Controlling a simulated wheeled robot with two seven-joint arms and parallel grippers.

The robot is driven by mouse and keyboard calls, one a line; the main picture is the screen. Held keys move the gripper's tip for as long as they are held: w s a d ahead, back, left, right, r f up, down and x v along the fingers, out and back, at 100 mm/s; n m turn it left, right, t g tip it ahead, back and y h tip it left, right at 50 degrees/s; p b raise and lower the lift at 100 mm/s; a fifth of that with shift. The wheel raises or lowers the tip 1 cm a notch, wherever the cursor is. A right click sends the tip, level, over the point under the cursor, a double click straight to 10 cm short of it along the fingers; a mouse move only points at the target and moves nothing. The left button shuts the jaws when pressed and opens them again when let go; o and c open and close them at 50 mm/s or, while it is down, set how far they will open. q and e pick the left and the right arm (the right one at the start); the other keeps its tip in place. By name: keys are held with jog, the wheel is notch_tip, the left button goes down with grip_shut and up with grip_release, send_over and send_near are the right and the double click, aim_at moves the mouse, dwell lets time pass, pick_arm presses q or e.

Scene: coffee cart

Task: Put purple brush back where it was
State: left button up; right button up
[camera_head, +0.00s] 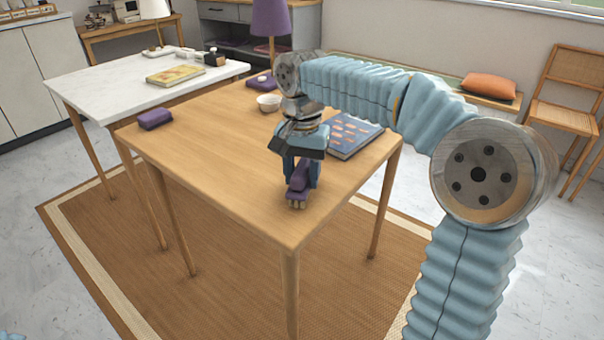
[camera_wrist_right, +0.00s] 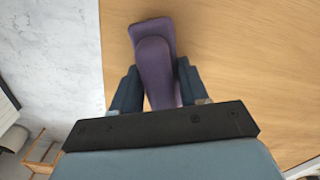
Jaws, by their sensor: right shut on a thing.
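The purple brush (camera_head: 299,180) is between the fingers of my right gripper (camera_head: 301,172), over the front part of the wooden table (camera_head: 215,150). Its pale bristles point down close to the tabletop; I cannot tell whether they touch it. In the right wrist view the purple brush (camera_wrist_right: 153,55) sits between the two dark blue fingers of my right gripper (camera_wrist_right: 155,85), and its broad end sticks out beyond them. The right gripper is shut on it. My left gripper is not in view.
A blue book (camera_head: 352,138) lies right of the gripper. A white bowl (camera_head: 269,103) and purple lamp (camera_head: 270,20) stand behind. A purple block (camera_head: 155,119) lies at the left corner. A white-topped table (camera_head: 110,88) holds a yellow book (camera_head: 175,75). The table's left middle is clear.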

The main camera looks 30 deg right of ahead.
aim_at(302, 165)
jog(key=shift+f, duration=0.1)
jog(key=o, duration=1)
notch_tip(302, 165, up, 12)
jog(key=shift+r+p, duration=0.15)
jog(key=shift+p, duration=0.85)
